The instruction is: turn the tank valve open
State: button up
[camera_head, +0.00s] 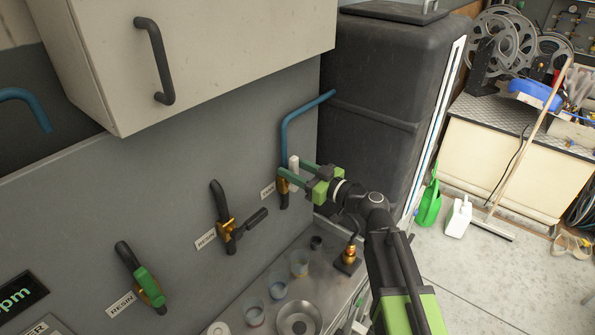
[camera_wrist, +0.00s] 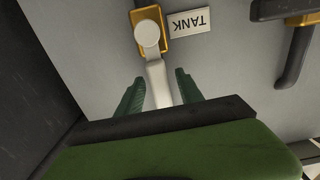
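The tank valve has a brass body (camera_wrist: 152,22) and a white lever (camera_wrist: 157,82), beside a white TANK label (camera_wrist: 191,22) on the grey wall. In the head view the white lever (camera_head: 293,166) shows at the foot of a blue pipe (camera_head: 285,132). My gripper (camera_head: 292,171) is at the valve with its green fingers apart. In the wrist view the fingers of my gripper (camera_wrist: 160,76) lie on either side of the lever, with gaps visible on both sides. The lever's near end is partly hidden by my gripper body.
A resin valve with a black lever (camera_head: 254,219) and one with a green lever (camera_head: 149,286) are farther left. Cups (camera_head: 299,264) and a metal bowl (camera_head: 298,318) stand on the counter below. A black tank (camera_head: 375,105) stands right behind my gripper; a cabinet (camera_head: 205,45) hangs above.

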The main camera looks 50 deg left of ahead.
jog(key=shift+d, duration=0.1)
jog(key=w+d, duration=0.3)
jog(key=d, duration=1.4)
